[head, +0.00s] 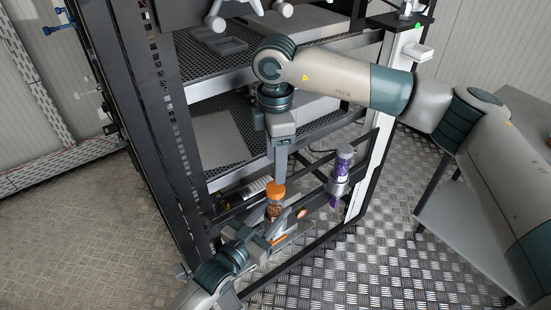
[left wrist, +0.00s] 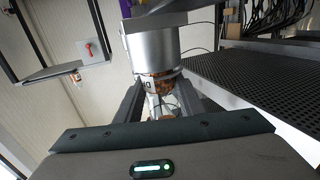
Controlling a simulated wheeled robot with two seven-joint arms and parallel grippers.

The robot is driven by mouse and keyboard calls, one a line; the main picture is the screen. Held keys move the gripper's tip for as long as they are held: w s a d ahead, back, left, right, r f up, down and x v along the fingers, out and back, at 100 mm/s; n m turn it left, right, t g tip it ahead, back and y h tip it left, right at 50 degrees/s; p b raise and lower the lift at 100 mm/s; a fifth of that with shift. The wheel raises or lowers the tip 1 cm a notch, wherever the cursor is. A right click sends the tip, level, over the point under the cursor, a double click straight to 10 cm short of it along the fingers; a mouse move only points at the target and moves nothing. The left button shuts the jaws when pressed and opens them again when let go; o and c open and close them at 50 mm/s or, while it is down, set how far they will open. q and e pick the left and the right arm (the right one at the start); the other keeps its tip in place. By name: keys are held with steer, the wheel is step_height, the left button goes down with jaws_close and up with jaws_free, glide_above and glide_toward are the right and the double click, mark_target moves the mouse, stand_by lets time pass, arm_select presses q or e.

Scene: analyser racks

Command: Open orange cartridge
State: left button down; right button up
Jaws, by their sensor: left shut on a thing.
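The orange cartridge (head: 275,210) has an orange cap (head: 276,190) and a body with brownish contents. It stands upright at the front of the rack in the head view. My left gripper (head: 277,226) comes in from the lower left and is shut on the cartridge body. In the left wrist view, the cartridge (left wrist: 160,86) shows between the two fingers, partly covered by a grey cylindrical part above it. My right gripper (head: 280,172) points down from above, its fingers at the orange cap. Whether they grip the cap is unclear.
A purple cartridge (head: 343,170) stands in a silver holder to the right. Black frame bars surround the cartridges. Perforated shelves (head: 238,122) lie behind, and a grey table (head: 460,218) stands at the right. The metal floor (head: 400,262) in front is clear.

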mark_target(275, 187)
steer(key=shift+f, duration=4)
steer(key=shift+c, duration=0.6)
steer(key=c, duration=1)
